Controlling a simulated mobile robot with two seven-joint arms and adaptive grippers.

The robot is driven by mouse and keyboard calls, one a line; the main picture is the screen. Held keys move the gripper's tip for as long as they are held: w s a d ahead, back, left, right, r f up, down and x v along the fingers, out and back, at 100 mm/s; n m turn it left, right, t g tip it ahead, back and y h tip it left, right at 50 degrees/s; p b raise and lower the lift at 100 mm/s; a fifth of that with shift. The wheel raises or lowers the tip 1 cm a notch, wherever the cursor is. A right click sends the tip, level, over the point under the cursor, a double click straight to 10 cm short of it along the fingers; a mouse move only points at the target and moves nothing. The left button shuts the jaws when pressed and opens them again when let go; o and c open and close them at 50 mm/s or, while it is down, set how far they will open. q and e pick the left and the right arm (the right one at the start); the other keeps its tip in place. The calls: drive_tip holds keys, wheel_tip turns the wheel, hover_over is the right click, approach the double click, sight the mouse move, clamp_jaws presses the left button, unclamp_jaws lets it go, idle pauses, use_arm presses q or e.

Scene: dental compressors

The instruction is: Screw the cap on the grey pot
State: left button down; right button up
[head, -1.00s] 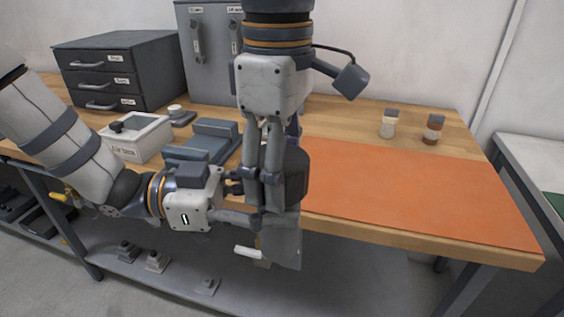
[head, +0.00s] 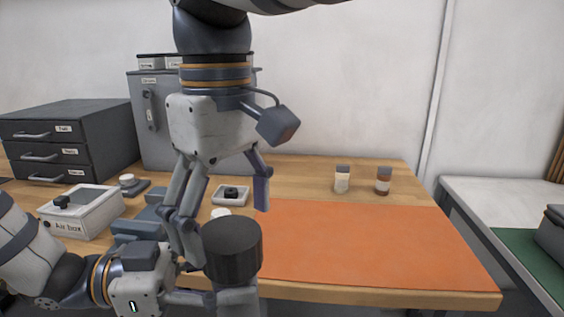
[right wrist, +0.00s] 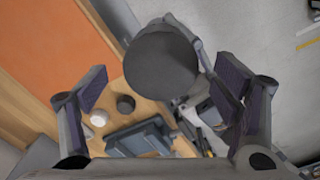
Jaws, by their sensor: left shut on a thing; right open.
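A dark grey, flat-topped cylinder (head: 232,252) stands upright in my left gripper (head: 236,294), low in the middle of the head view. I take it for the grey pot; I cannot tell whether its flat top is the cap. The left gripper is shut on it, its fingers partly hidden. My right gripper (head: 226,232) hangs above from the top, open and empty. In the right wrist view the round top (right wrist: 162,68) lies between the spread right fingers (right wrist: 162,80), apart from both. A small dark round piece (head: 231,192) sits in a white tray (head: 219,200) on the table.
An orange mat (head: 360,240) covers the table's right part, clear. Two small jars (head: 342,180) (head: 383,181) stand behind it. A white box labelled Air box (head: 75,222), a blue-grey fixture (head: 140,224) and drawers (head: 70,145) are at left. A white round piece (head: 220,212) lies near the tray.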

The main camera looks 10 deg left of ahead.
wheel_tip(320, 180, up, 8)
drive_tip(key=shift+r, duration=0.2)
